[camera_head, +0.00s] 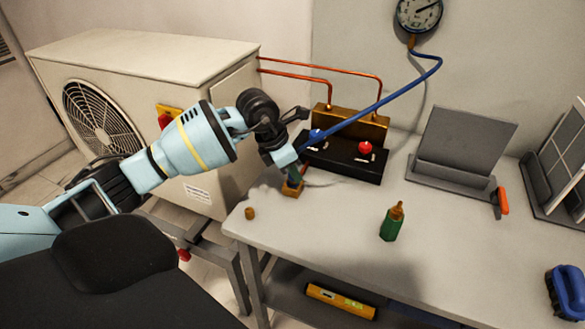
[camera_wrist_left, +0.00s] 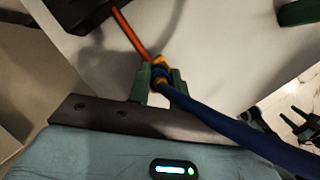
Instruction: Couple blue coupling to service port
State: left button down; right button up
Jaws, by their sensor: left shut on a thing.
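My left gripper (camera_head: 293,175) is above the left end of the bench and shut on the blue coupling. In the left wrist view the blue coupling (camera_wrist_left: 160,74), with brass-coloured parts, sits between the green fingers (camera_wrist_left: 160,85). The blue hose (camera_head: 385,98) runs from the coupling up to the gauge (camera_head: 418,14); it also shows in the wrist view (camera_wrist_left: 225,125). An orange rod-like piece (camera_wrist_left: 131,32) meets the coupling's far end. An orange-brown part (camera_head: 292,188) shows just below the fingers. I cannot tell whether it is the service port or whether the coupling is seated. My right gripper is out of view.
A black manifold block (camera_head: 345,160) with a red knob (camera_head: 365,147) stands behind the gripper. A small brass cap (camera_head: 249,213) and a green bottle (camera_head: 391,223) are on the bench (camera_head: 330,235). The outdoor unit (camera_head: 140,65) stands left. The front middle of the bench is clear.

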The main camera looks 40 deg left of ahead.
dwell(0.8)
pick_arm(q)
jog(key=c, duration=0.9)
grip_release()
jog(key=shift+o, duration=0.2)
jog(key=v, duration=0.8)
